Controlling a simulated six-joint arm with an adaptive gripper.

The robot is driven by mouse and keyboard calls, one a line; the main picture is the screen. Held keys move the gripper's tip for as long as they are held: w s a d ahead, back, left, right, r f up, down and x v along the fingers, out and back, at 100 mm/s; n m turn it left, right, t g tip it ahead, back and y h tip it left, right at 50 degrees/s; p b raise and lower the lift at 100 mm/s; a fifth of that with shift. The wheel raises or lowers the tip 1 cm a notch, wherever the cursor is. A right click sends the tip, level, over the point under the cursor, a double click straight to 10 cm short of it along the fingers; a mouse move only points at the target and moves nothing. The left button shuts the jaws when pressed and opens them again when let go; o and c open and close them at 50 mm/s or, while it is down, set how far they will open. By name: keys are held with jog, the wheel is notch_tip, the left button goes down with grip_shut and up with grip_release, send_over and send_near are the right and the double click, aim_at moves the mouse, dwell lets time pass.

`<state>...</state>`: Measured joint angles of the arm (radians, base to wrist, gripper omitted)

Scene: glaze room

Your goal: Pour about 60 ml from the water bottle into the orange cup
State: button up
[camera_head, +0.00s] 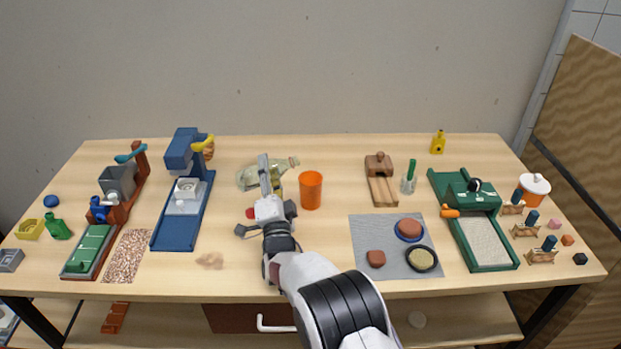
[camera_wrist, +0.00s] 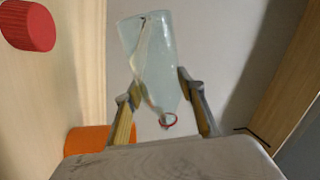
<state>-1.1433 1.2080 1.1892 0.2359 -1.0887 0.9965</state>
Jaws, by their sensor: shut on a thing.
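The water bottle (camera_head: 248,178) is clear and greenish. It is tipped to lie almost level above the table, with its neck to the right. My gripper (camera_head: 270,176) is shut on its body; the bottle (camera_wrist: 150,50) also shows between the fingers in the wrist view. The orange cup (camera_head: 311,191) stands upright on the table, just right of the gripper. The bottle's mouth appears close to the cup's rim, up and to the left. No stream of water is visible. Part of the cup (camera_wrist: 85,139) shows at the lower left of the wrist view. The water level cannot be read.
A red ridged cap (camera_wrist: 28,25) appears in the wrist view. A blue press (camera_head: 177,226) stands left of my gripper. A wooden block tool (camera_head: 381,185) and a grey mat (camera_head: 371,236) lie right of the cup. Table around the cup is clear.

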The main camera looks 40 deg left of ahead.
aim_at(279, 169)
jog(key=shift+w+r+n, duration=0.1)
jog(key=shift+n, duration=0.3)
